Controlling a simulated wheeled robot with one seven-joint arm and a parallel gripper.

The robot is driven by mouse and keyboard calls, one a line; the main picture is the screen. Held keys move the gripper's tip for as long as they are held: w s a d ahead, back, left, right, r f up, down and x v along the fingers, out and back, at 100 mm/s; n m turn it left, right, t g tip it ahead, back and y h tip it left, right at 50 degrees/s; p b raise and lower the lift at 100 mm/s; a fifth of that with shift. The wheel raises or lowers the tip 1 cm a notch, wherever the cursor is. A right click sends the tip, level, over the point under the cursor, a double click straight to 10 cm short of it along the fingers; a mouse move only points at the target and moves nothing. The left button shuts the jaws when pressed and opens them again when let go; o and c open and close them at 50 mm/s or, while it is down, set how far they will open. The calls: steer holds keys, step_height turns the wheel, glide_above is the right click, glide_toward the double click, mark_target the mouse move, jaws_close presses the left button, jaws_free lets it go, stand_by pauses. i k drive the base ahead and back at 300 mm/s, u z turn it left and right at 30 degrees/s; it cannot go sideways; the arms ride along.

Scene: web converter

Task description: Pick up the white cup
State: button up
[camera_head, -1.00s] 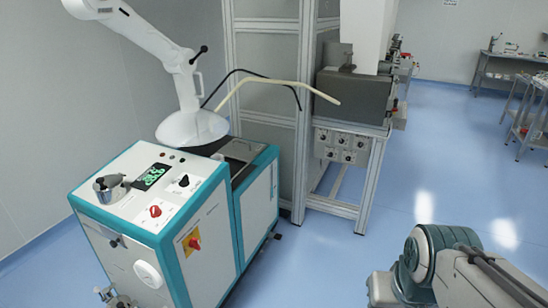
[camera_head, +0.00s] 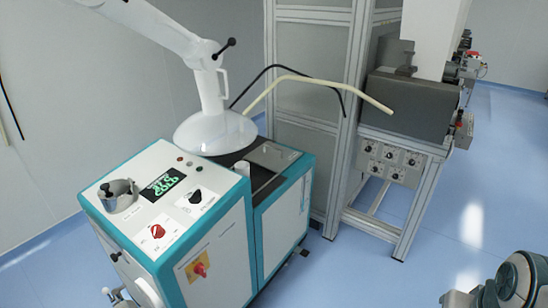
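A small white cup-like cylinder (camera_head: 242,168) stands upright on the dark top surface of the teal and white machine (camera_head: 215,235), just right of its raised control panel. It is small in the picture, and its base is hard to make out. Part of my arm shows at the bottom right corner, far from the cup. My gripper is out of the picture.
A white extraction hood (camera_head: 214,132) hangs close above the cup's left side. A metal pot (camera_head: 118,195) sits on the control panel. A cream hose (camera_head: 330,87) crosses behind. A metal-framed machine (camera_head: 410,165) stands right. Blue floor (camera_head: 400,280) is clear in front.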

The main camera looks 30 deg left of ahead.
mark_target(241, 167)
steer(key=i, duration=3.05)
steer(key=u, duration=1.25)
steer(key=i, duration=0.3)
steer(key=u, duration=3.3)
steer(key=i, duration=0.2)
steer(key=z, duration=0.2)
